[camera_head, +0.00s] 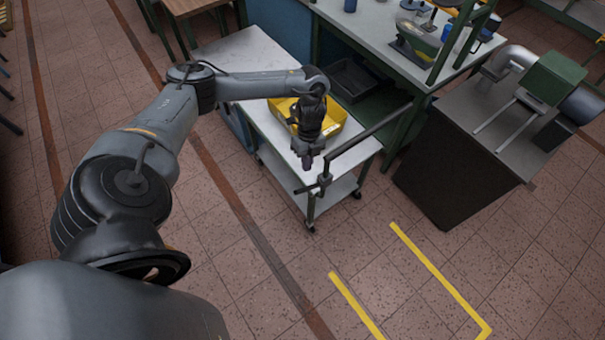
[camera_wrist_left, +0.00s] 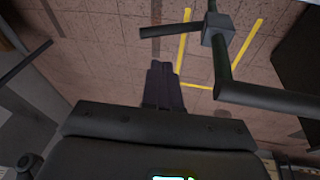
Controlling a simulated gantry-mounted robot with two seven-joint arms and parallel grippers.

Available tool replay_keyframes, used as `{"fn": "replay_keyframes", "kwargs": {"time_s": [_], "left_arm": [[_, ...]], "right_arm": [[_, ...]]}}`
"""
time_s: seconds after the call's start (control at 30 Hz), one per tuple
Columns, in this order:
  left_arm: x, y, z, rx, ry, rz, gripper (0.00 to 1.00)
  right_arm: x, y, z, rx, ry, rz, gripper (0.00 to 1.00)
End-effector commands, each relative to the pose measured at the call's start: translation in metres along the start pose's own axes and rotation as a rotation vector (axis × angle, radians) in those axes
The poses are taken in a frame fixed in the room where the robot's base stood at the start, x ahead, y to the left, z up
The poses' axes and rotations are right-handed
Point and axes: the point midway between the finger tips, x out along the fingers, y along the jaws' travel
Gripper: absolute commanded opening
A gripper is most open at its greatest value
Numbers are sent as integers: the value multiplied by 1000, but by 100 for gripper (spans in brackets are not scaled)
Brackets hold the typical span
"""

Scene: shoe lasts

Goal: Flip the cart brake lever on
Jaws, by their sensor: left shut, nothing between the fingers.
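The cart (camera_head: 350,152) has a pale top and a dark handle bar (camera_head: 372,131) on its near end. A dark clamp-like block (camera_head: 325,179) sits on the handle's post, and a short dark rod, which looks like the brake lever (camera_head: 304,189), sticks out from it to the left. In the left wrist view the block (camera_wrist_left: 218,30) and the rod (camera_wrist_left: 172,29) show beyond the fingers. My left gripper (camera_head: 306,163) points down by the cart's near edge, just above and left of the block. Its fingers (camera_wrist_left: 161,66) are shut and empty, apart from the rod. My right gripper is not in view.
A yellow bin (camera_head: 335,117) lies on the cart, partly behind my left wrist. A workbench (camera_head: 385,35) stands behind, and a dark cabinet with a machine (camera_head: 450,160) stands to the right. Yellow tape (camera_head: 440,275) marks open floor in front.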

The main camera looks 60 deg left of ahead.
Motion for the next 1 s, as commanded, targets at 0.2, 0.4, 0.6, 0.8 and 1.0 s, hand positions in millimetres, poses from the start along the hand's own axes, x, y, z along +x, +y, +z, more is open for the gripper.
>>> {"fn": "replay_keyframes", "kwargs": {"time_s": [0.2,0.4,0.6,0.8,1.0], "left_arm": [[-8,3,4,-13,2,9,0],[-7,3,4,-13,2,8,0],[-2,3,4,-12,2,9,0],[19,4,4,-14,3,11,0],[50,4,3,-13,3,11,0]], "right_arm": [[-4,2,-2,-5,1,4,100],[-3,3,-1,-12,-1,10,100],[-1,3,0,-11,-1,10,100],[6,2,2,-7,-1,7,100],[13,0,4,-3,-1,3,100]]}}
